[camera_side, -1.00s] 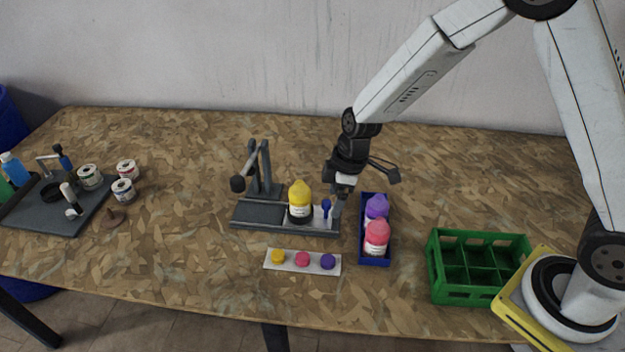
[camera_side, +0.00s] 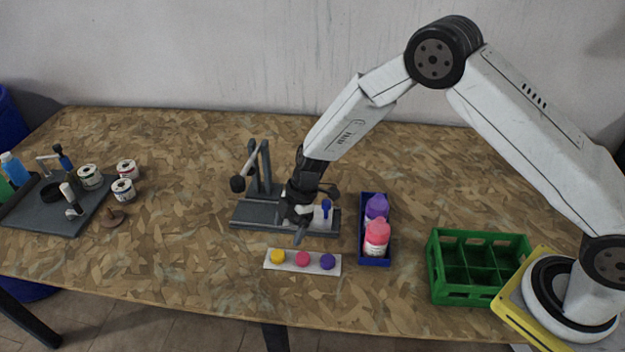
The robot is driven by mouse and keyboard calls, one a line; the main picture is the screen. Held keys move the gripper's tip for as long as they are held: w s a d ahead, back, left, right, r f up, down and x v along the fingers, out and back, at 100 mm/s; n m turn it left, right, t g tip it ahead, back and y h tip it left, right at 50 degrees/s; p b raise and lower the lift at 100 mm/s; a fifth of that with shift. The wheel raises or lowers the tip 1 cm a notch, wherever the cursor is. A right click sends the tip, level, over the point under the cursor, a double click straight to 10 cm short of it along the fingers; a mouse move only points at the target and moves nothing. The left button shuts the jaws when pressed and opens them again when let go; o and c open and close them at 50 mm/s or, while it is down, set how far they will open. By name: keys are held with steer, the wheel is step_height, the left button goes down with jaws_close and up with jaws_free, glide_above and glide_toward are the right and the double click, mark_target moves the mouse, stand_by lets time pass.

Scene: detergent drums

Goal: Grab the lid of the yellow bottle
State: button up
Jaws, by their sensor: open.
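The yellow lid (camera_side: 278,256) sits at the left end of a white strip (camera_side: 290,267) on the table. A pink lid (camera_side: 303,259) and a purple lid (camera_side: 327,261) sit to its right. My gripper (camera_side: 301,230) is open and points down, over the grey press stand and just behind the strip. In the picture it lies above and to the right of the yellow lid, apart from it. My gripper and wrist hide the yellow bottle, which stood on the stand in the earlier view.
The press stand (camera_side: 256,214) has an upright post and lever at its left. A blue tray (camera_side: 374,262) holds a purple bottle (camera_side: 376,207) and a pink bottle (camera_side: 377,237). A green crate (camera_side: 465,297) stands at right.

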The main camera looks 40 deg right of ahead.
mark_target(278, 253)
steer(key=shift+x, duration=1.25)
steer(key=shift+x, duration=2.6)
steer(key=shift+w, duration=0.2)
jaws_close()
